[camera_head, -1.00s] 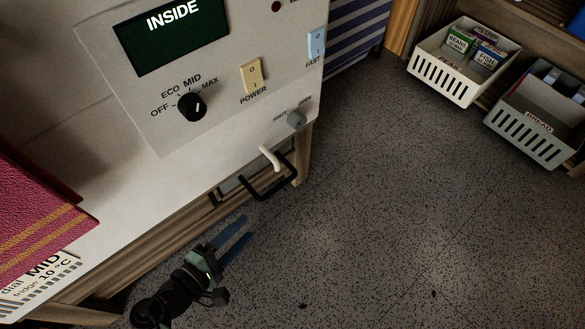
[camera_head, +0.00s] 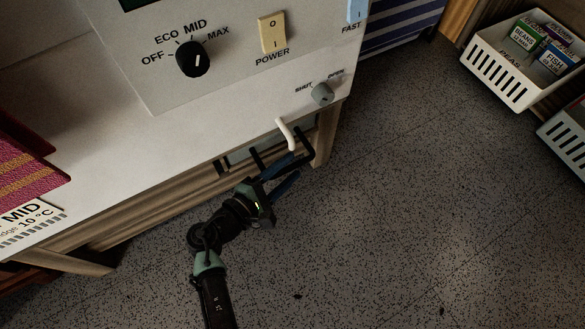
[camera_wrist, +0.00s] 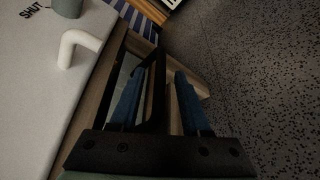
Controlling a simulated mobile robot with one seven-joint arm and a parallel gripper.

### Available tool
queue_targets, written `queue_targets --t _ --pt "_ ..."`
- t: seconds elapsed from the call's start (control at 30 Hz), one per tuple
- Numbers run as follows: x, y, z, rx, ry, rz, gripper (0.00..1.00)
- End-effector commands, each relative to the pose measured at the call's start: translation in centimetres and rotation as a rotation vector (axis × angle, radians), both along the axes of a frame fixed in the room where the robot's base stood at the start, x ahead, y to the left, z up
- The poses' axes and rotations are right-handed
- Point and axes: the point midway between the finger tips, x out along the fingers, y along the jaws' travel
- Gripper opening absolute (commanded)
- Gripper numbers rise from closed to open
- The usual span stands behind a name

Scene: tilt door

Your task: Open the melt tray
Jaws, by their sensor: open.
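The melt tray (camera_head: 242,154) sits under the front edge of the white appliance, with a black bar handle (camera_wrist: 158,85) in front of it. My gripper (camera_head: 291,174) is open at the handle, its two blue fingers pointing toward it. In the wrist view, the handle bar shows between the two fingers of my gripper (camera_wrist: 158,98), nearer the left one. I cannot tell whether a finger touches the bar. In the head view, the fingers partly hide the handle.
A white spout (camera_head: 285,134) hangs just above the handle. A grey SHUT/OPEN knob (camera_head: 321,93) sits on the appliance front, below a black dial (camera_head: 194,58) and a POWER switch (camera_head: 272,32). A wooden leg (camera_head: 326,138) stands right of the tray. The speckled floor (camera_head: 400,210) is clear.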

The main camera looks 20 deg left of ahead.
Motion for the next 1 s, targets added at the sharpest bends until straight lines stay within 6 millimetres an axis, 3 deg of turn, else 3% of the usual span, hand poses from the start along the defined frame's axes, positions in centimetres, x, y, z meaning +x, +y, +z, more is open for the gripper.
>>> queue_targets --t 0.17,0.47,0.73,1.0 --pt "1.4 -0.5 -0.4 0.001 0.001 -0.001 0.47" --pt "1.7 -0.5 -0.3 0.001 0.001 0.000 0.47" --pt "1.6 -0.5 -0.3 0.001 0.001 0.000 0.02" --pt "1.6 -0.5 -0.3 0.001 0.000 0.000 0.00"
